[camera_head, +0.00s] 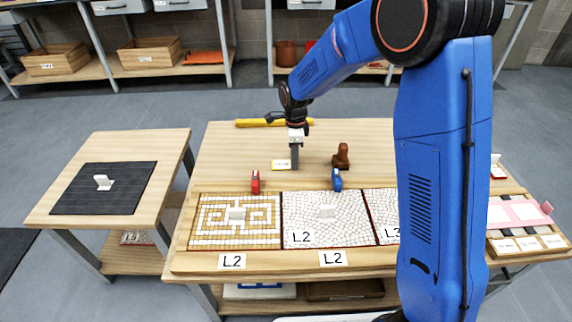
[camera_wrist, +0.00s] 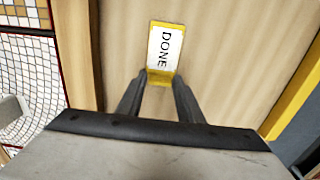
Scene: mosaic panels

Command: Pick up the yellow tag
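The yellow tag (camera_wrist: 165,50) has a white face reading "DONE" and lies on the wooden tabletop. In the head view the tag (camera_head: 281,165) shows as a small white and yellow piece beside my gripper (camera_head: 295,167). In the wrist view my gripper (camera_wrist: 160,78) has its two fingers apart, with the tag's near yellow end between or just beyond the tips. I cannot tell whether the fingers touch it. My gripper points down close to the tabletop.
A brown stamp-like object (camera_head: 341,157) stands right of my gripper. Red (camera_head: 255,182) and blue (camera_head: 337,180) items stand nearer the mosaic panels (camera_head: 300,233). A yellow bar (camera_head: 262,123) lies along the back edge. The tabletop to the left is clear.

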